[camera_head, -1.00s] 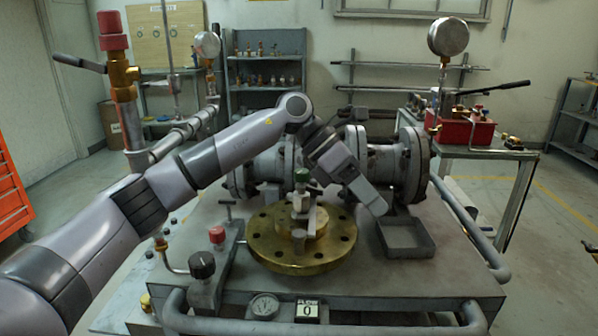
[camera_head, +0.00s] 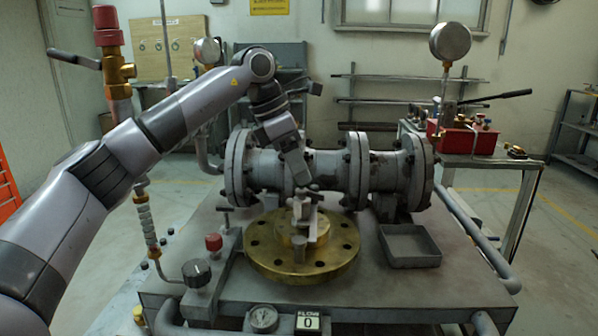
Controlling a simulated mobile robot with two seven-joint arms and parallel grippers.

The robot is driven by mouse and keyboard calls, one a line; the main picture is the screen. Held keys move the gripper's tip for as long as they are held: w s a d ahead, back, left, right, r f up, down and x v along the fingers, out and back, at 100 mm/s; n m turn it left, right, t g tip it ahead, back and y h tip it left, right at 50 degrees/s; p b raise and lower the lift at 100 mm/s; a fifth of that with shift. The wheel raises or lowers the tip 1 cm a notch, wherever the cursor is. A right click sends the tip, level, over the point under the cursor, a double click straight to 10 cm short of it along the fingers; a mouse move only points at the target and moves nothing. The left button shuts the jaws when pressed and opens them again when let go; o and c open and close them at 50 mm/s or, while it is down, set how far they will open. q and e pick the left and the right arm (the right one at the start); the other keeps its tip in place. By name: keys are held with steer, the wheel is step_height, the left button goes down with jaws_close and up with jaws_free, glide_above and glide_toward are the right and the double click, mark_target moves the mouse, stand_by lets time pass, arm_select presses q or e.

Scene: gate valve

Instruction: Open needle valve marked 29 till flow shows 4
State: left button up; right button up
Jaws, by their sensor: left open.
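The flow display (camera_head: 307,322) at the table's front edge reads 0. A small valve fitting (camera_head: 299,212) stands upright on the brass flange (camera_head: 262,257). Its green top knob is hidden now behind my left gripper (camera_head: 305,192). That gripper points down at the top of the fitting with its jaws open; I cannot tell whether it touches. A black knob (camera_head: 196,273) and a red knob (camera_head: 213,243) sit on a grey block left of the flange. No mark 29 is legible on any of them. My right gripper is out of view.
A grey flanged pipe (camera_head: 327,172) runs behind the brass flange. An empty open tray (camera_head: 410,262) lies to the right. A round gauge (camera_head: 263,318) is beside the display. A red toolbox (camera_head: 463,138) stands on the bench at back right.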

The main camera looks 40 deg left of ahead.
arm_select(q)
steer(key=shift+w+d+f, duration=0.15)
steer(key=shift+d+f, duration=0.05)
steer(key=shift+f, duration=0.3)
steer(key=c, duration=1)
steer(key=shift+c, duration=0.2)
